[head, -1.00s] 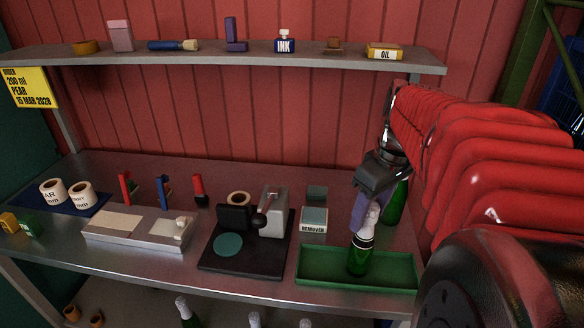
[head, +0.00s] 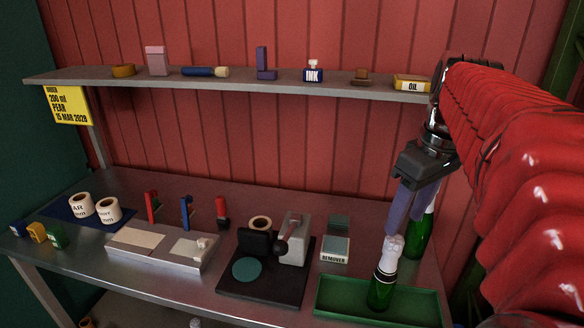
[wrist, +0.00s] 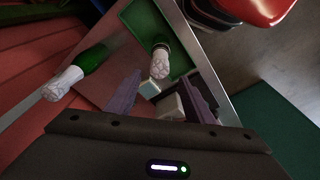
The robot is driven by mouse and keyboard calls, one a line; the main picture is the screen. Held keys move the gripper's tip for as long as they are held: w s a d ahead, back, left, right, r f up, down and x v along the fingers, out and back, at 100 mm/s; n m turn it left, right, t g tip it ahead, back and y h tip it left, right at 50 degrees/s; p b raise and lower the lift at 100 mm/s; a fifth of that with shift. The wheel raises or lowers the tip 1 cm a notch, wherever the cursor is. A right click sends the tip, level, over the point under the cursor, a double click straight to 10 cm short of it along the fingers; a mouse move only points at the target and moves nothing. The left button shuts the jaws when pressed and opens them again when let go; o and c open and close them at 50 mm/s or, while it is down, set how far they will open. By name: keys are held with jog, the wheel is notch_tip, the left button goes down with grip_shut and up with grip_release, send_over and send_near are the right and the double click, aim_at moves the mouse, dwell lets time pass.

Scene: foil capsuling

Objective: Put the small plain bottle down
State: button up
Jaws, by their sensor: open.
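A small green bottle (head: 380,289) with a white foil top and a dark band stands upright in the green tray (head: 428,303). It also shows in the wrist view (wrist: 161,57), inside the tray there. No label shows on it. My gripper (head: 408,218) is open, with its purple fingers just above and behind the bottle's top in the head view. In the wrist view the space between the fingers (wrist: 168,88) holds no bottle. A second green bottle (head: 418,238) with a white top stands behind the tray, partly hidden by a finger; the wrist view shows it at left (wrist: 88,62).
Left of the tray stand a remover box (head: 335,249) and a grey lever device (head: 294,240) on a black base. A grey block (head: 150,252) and label rolls (head: 107,210) are further left. A shelf (head: 215,83) with ink and oil runs above the bench.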

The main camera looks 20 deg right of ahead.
jog(key=shift+a, duration=0.25)
jog(key=s+a+f+m+t, duration=0.1)
jog(key=a+f, duration=0.4)
jog(key=a, duration=0.6)
jog(key=s+a+f+m+t, duration=0.1)
jog(key=a+f+t, duration=0.1)
jog(key=a+f, duration=0.4)
jog(key=a, duration=0.5)
jog(key=shift+s+f+t, duration=0.2)
jog(key=shift+s+t, duration=0.1)
jog(key=shift+t, duration=0.1)
